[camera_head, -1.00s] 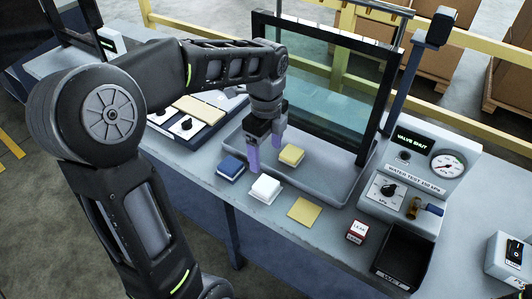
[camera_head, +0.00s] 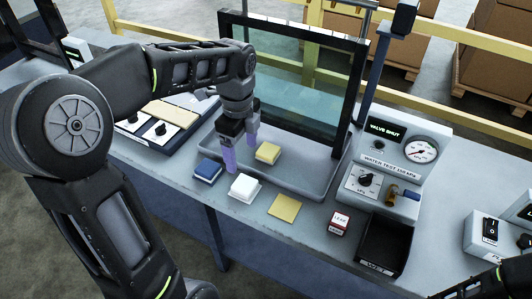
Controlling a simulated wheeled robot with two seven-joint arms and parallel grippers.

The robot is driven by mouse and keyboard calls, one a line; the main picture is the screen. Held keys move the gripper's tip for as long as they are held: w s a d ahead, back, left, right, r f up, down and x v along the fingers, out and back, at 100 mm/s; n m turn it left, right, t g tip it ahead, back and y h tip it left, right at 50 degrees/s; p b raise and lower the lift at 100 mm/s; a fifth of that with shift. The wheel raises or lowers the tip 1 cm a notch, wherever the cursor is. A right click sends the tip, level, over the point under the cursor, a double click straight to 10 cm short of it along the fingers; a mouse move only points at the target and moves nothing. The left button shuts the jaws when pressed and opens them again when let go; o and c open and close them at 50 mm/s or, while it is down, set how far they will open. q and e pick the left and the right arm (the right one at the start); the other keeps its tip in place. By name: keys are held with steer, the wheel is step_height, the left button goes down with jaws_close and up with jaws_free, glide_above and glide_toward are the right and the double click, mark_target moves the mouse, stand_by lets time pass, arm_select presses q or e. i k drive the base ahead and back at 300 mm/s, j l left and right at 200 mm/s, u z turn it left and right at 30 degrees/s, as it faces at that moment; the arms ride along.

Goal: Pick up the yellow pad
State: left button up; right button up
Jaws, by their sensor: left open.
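The yellow pad (camera_head: 267,152) is a small block with a yellow top and a pale lower edge. It sits in the shallow grey tray (camera_head: 303,187) in front of the glass panel. My left gripper (camera_head: 241,152) is open, with two purple fingers pointing down just left of the yellow pad. No contact with the pad shows, and nothing is between the fingers. A white pad (camera_head: 244,186) and a blue pad (camera_head: 207,171) lie near the tray's front left edge. A flat yellow square (camera_head: 285,207) lies in front of the tray. My right gripper is out of view.
The dark-framed glass panel (camera_head: 300,78) stands upright behind the pads. To the right are a gauge box (camera_head: 405,155), a small red-and-white LEAK block (camera_head: 339,222) and a black WET bin (camera_head: 384,247).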

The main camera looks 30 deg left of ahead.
mark_target(268, 154)
steer(key=j+z, duration=0.4)
steer(key=k+j+z, duration=0.1)
steer(key=j+z, duration=0.3)
steer(key=j, duration=0.25)
steer(key=k+j+z, duration=0.15)
steer(key=j+z, duration=0.25)
steer(key=j, duration=0.1)
